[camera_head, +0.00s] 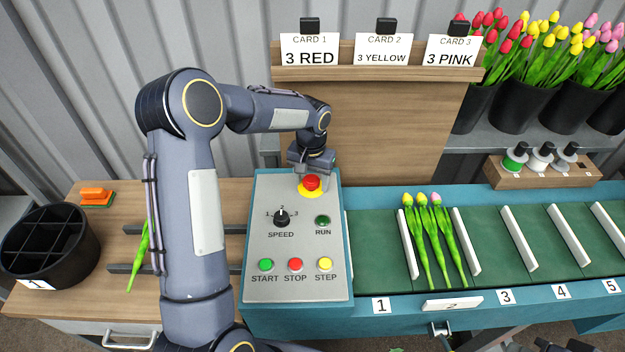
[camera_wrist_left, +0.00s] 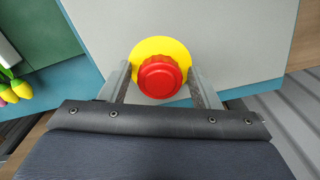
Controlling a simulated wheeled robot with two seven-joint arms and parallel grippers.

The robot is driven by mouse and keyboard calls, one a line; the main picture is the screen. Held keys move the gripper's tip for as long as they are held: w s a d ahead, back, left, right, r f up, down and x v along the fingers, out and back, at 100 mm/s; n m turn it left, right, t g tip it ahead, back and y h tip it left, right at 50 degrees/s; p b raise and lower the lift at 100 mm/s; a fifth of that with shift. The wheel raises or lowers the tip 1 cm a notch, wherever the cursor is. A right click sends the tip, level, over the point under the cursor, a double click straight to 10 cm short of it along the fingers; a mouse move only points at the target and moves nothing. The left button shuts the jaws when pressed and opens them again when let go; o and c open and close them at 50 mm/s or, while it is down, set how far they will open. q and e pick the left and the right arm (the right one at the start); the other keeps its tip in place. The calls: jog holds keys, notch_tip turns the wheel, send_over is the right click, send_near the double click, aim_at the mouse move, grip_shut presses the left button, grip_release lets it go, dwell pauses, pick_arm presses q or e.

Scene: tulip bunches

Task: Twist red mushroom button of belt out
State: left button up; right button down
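The red mushroom button (camera_head: 312,182) sits on a yellow disc (camera_head: 311,194) at the top of the belt's grey control panel (camera_head: 262,203). My left gripper (camera_head: 312,180) reaches down over it from behind. In the left wrist view the red button (camera_wrist_left: 160,76) lies between the two fingers of my left gripper (camera_wrist_left: 159,72). The fingers are apart, one on each side, with a narrow gap to the button visible on both sides. Dark parts at the bottom right edge of the head view may be my right arm; its fingers cannot be made out.
The panel also has a speed knob (camera_head: 281,218), a green RUN lamp (camera_head: 322,221) and START (camera_head: 265,265), STOP (camera_head: 295,264) and STEP (camera_head: 325,264) buttons. Tulips (camera_head: 430,235) lie on the green belt (camera_head: 370,240) between white dividers. A card board (camera_head: 385,120) stands behind.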

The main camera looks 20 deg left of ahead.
pick_arm(q)
jog(key=shift+r, duration=0.15)
notch_tip(320, 180, up, 8)
jog(key=p, duration=0.5)
dwell(0.4)
